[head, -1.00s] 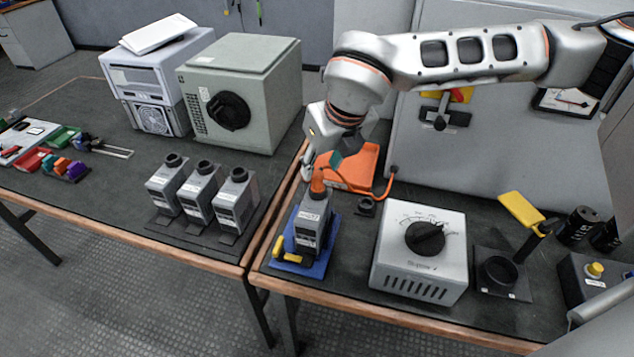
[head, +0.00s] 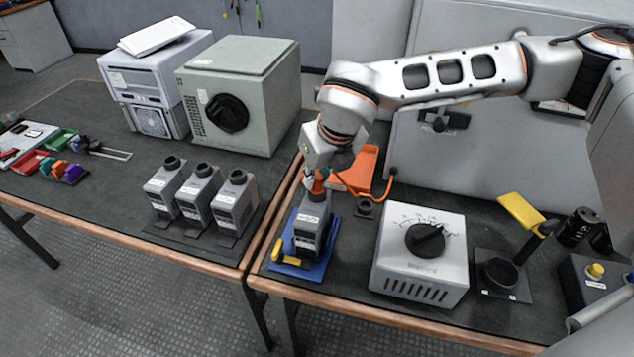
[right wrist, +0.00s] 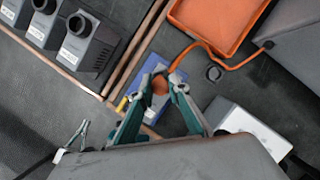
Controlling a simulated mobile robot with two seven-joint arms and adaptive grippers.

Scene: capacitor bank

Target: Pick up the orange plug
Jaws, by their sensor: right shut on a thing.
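The orange plug (head: 318,187) is at the top of a grey capacitor unit (head: 307,238) that stands upright in a blue holder (head: 284,268). An orange cable (head: 372,198) runs from it to the right. My right gripper (head: 315,180) is shut on the plug from above. In the right wrist view the plug (right wrist: 160,84) sits between the teal fingers (right wrist: 160,92). The fingers partly hide it, and I cannot tell whether it is clear of the unit. A small two-fingered shape, apparently my left gripper (right wrist: 77,136), shows at the lower left there; its opening is unclear.
An orange tray (head: 362,172) lies behind the holder. A white dial box (head: 420,272) stands to its right, with a yellow-handled lever (head: 521,210) beyond. Several grey units stand on the left table, including one close by (head: 235,206). The dark tabletop between holder and dial box is mostly clear.

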